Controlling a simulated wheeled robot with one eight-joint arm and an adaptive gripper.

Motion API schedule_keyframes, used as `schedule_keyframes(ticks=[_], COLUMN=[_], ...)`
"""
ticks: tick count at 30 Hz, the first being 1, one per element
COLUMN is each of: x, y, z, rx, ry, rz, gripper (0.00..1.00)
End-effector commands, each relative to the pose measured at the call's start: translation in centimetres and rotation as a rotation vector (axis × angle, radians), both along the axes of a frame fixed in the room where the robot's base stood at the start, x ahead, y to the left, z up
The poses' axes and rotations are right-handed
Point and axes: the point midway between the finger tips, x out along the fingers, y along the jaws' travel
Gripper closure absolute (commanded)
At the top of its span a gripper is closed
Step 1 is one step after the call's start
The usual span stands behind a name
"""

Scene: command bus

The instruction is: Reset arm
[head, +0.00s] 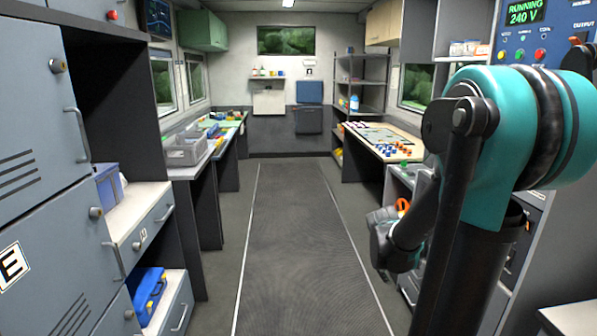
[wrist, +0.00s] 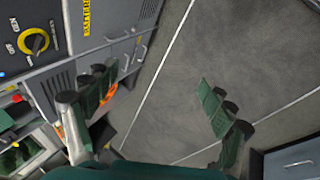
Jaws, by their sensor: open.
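My arm (head: 530,110), teal and black, stands at the right of the head view and is folded downward. Its dark lower end (head: 393,245) hangs low beside the right-hand cabinets; the fingers are not clear there. In the wrist view my gripper (wrist: 160,92) is open, with its two green and black fingers wide apart. Only bare floor shows between the fingertips, and nothing is held. The left finger lies in front of a grey cabinet (wrist: 115,38) in the picture; whether it touches cannot be told.
The aisle mat (head: 295,240) is clear. Left stand grey lockers (head: 45,160) and a drawer unit with a blue case (head: 149,290). A grey crate (head: 186,150) sits on the left counter. A right-hand table (head: 385,139) holds several small coloured items. Something orange (head: 403,205) shows beside my arm.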

Motion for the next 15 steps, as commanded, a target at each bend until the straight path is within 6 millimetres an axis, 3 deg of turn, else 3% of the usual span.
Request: schedule_keyframes(ticks=[1,9,15], x=[-1.8,-9.8,-13.2], y=[1.4,8.5,11.5], z=[-0.3,-2.4,-3.5], rx=[0.056,0.363,0.499], ry=[-0.017,-0.081,-0.096], rz=[-0.018,-0.136,-0.196], gripper=[0.17,0.17,0.17])
